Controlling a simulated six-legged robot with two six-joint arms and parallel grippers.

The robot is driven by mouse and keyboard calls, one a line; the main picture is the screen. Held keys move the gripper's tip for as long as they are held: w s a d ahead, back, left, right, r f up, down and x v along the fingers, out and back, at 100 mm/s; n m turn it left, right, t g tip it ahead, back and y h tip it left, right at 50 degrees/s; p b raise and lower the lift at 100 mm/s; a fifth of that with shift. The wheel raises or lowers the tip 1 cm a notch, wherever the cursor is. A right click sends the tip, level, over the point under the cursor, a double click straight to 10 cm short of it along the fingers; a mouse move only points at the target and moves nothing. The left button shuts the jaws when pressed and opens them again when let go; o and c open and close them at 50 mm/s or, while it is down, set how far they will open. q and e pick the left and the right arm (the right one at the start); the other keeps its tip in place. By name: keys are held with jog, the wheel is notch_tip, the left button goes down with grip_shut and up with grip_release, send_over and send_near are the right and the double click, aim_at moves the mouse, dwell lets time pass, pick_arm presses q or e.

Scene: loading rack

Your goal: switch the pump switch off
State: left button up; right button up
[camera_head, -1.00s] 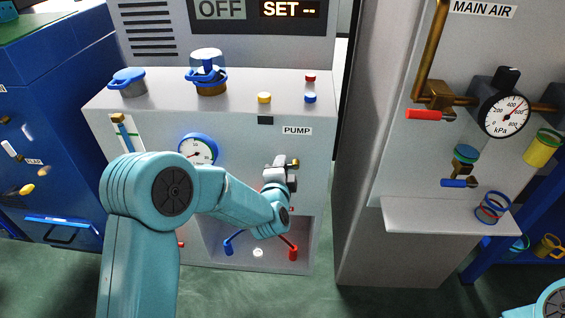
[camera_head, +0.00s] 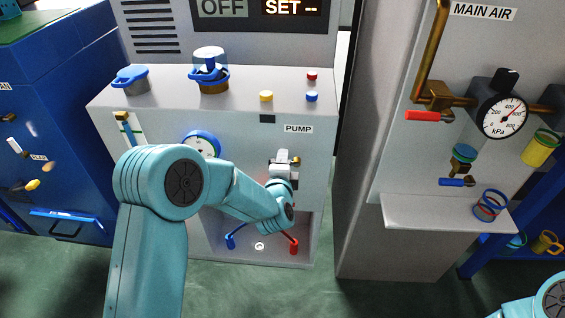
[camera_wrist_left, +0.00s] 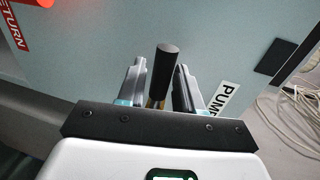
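The pump switch is a black-capped lever on a brass stem (camera_wrist_left: 162,70) in the left wrist view, beside the PUMP label (camera_wrist_left: 221,98). My left gripper (camera_wrist_left: 160,66) has one finger on each side of the lever, with gaps showing, so it is open. In the head view my left gripper (camera_head: 284,157) is at the grey panel just below the PUMP label (camera_head: 298,129) and hides most of the switch. My right gripper is out of view.
A blue-rimmed gauge (camera_head: 202,143) sits left of my gripper. Red (camera_head: 293,245) and blue (camera_head: 231,241) handles stand in the recess below. Yellow (camera_head: 266,96), red and blue buttons are on the ledge above. The display (camera_head: 222,8) reads OFF. A grey shelf (camera_head: 440,212) projects at right.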

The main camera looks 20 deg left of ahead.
pick_arm(q)
jog(key=shift+s, duration=0.1)
jog(key=v, duration=1.6)
jog(key=shift+r, duration=0.1)
